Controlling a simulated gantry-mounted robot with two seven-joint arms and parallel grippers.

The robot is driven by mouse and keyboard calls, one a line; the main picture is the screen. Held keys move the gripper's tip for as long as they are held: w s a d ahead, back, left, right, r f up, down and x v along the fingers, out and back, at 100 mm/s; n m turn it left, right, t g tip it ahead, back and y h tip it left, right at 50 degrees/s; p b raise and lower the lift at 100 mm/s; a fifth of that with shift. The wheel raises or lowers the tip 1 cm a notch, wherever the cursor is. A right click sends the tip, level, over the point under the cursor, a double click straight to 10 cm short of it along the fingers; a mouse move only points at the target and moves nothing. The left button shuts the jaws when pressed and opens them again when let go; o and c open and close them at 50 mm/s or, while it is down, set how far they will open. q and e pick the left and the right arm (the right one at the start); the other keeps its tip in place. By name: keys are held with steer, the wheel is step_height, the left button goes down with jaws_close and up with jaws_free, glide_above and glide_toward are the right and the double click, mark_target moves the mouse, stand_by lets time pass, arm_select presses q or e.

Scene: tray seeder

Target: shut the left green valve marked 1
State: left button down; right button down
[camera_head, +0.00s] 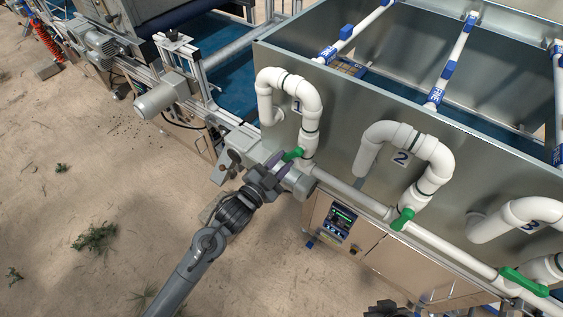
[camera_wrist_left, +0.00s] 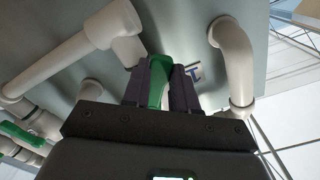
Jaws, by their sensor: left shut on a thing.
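The green valve handle marked 1 (camera_head: 293,155) sits on the white pipe at the left end of the row, below the number 1 label (camera_head: 297,106). My left gripper (camera_head: 274,163) is at this handle, with its dark fingers shut on it. In the left wrist view, the green handle (camera_wrist_left: 158,82) stands between the two dark fingers of the left gripper (camera_wrist_left: 160,85). The handle's lower part is hidden by the gripper.
Green valve handles at pipe 2 (camera_head: 402,219) and pipe 3 (camera_head: 524,281) lie to the right along the white pipe. A control box (camera_head: 340,221) is below the pipe. A grey motor (camera_head: 160,97) and frame stand at left. The floor at lower left is mostly clear.

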arm_select(q)
steer(key=c, duration=0.9)
jaws_free()
steer(key=v, duration=1.1)
steer(key=shift+p, duration=0.35)
steer(key=shift+w, duration=0.1)
